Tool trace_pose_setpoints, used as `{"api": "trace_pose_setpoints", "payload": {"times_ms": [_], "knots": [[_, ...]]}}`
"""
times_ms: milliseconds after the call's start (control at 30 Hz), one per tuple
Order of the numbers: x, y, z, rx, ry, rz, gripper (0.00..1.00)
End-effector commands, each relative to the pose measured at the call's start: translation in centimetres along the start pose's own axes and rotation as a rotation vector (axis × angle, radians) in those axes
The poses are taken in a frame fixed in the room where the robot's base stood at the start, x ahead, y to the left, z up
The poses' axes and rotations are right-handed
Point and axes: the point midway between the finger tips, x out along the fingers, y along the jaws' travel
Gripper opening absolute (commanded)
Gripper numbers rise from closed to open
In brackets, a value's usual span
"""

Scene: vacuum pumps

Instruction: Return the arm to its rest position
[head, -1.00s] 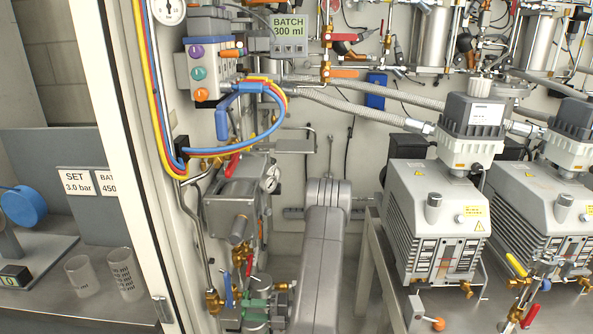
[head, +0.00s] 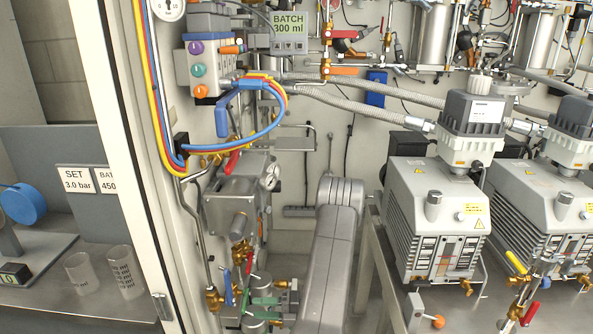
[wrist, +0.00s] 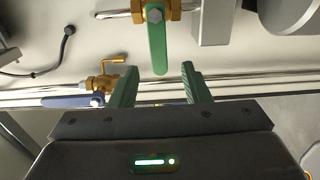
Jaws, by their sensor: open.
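My grey arm (head: 335,245) rises in the lower middle of the head view, between the pipework on the left and the pumps on the right. In the wrist view my gripper (wrist: 158,87) has its two green fingers apart with nothing between them. A green valve handle (wrist: 157,45) on a brass body hangs just beyond the gap, in line with it. It looks clear of both fingers, though depth is hard to tell. In the head view my gripper cannot be clearly made out among the green and brass parts left of the arm.
A brass valve with a blue handle (wrist: 65,101) sits left of the fingers, by a horizontal pipe (wrist: 235,92). The pump bench (head: 385,275) is close on the right. Hoses (head: 335,105) cross behind.

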Motion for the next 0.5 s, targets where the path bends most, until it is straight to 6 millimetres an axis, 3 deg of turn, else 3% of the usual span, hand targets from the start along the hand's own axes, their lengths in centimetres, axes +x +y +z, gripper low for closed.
{"api": "trace_pose_setpoints", "payload": {"times_ms": [267, 500], "knots": [[5.3, 0.1, -0.1, 0.001, 0.003, -0.001, 0.43], [4.9, -0.6, 0.0, -0.091, -0.001, -0.001, 0.43]]}}
